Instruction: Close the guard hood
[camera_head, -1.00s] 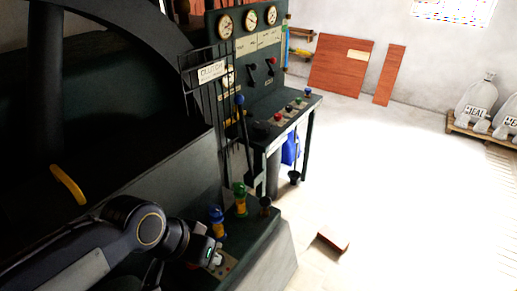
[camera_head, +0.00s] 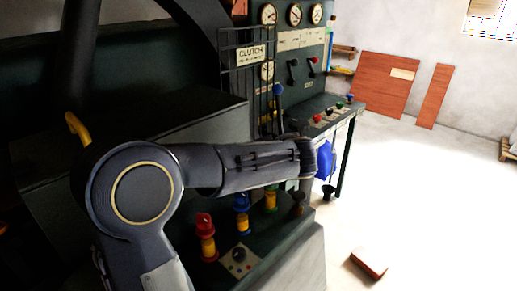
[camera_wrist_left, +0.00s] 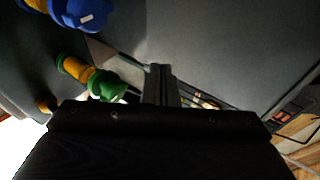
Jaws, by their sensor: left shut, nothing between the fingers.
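A yellow handle (camera_head: 78,128) shows at the left in the head view, on the dark machine. I take the dark casing (camera_head: 190,115) beside it to be part of the guard hood, but its outline and how far it stands open cannot be told. My left arm crosses in front of the machine, its far end near the clutch cage. My left gripper (camera_wrist_left: 160,85) shows in the left wrist view, shut and empty, near a dark flat surface; its fingers are hidden in the head view. My right gripper is not in view.
The CLUTCH cage (camera_head: 250,75) and gauge panel (camera_head: 295,42) stand behind. A brick-like block (camera_head: 369,263) lies on the open floor at right.

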